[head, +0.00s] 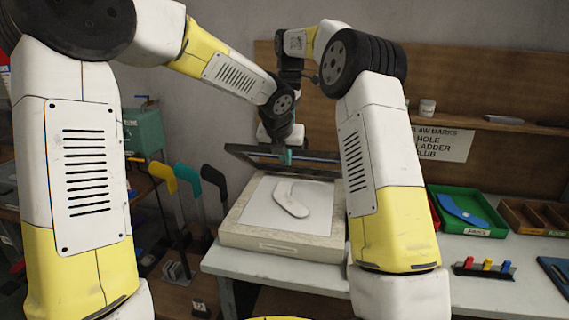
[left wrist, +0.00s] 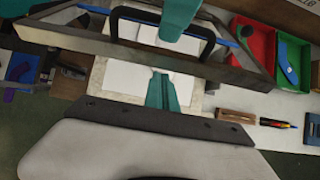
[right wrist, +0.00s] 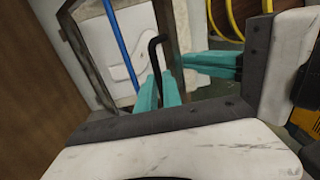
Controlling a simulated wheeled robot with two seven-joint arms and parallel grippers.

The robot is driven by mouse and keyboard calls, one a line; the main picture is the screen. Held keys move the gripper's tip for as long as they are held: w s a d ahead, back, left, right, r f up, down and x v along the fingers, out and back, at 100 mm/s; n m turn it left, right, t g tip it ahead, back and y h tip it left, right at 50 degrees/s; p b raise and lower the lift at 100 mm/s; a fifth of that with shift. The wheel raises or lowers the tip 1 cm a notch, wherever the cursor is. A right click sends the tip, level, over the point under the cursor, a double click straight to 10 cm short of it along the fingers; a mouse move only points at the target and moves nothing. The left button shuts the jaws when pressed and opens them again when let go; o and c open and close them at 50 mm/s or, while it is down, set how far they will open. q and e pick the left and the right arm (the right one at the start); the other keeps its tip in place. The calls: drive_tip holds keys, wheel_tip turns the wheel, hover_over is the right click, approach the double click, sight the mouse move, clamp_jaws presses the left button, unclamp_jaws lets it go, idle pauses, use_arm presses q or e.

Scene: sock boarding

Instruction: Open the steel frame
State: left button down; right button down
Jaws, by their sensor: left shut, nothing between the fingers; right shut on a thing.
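The steel frame (head: 240,153) is tilted up above the back of the pale bed (head: 290,247). A white foot-shaped form (head: 290,205) lies on the bed's white sheet. In the left wrist view the frame (left wrist: 85,40) has a black handle (left wrist: 122,28). My right gripper (right wrist: 157,90) is shut on the black handle (right wrist: 153,50); in the head view I cannot clearly make it out. My left gripper (head: 285,157) is shut and empty beside the frame; its teal fingers also show in the left wrist view (left wrist: 162,90), close to the handle.
A green tray (head: 440,222) with a blue foot-shaped piece and a brown wooden tray (head: 520,218) stand at the right. A small rack (head: 483,270) with coloured pieces sits near the table front. Coloured foot-shaped pieces (head: 188,178) stand to the left of the bed.

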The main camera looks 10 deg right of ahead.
drive_tip(key=shift+w+d+f, duration=0.15)
drive_tip(key=shift+d+f, duration=0.05)
drive_tip(key=shift+d, duration=0.1)
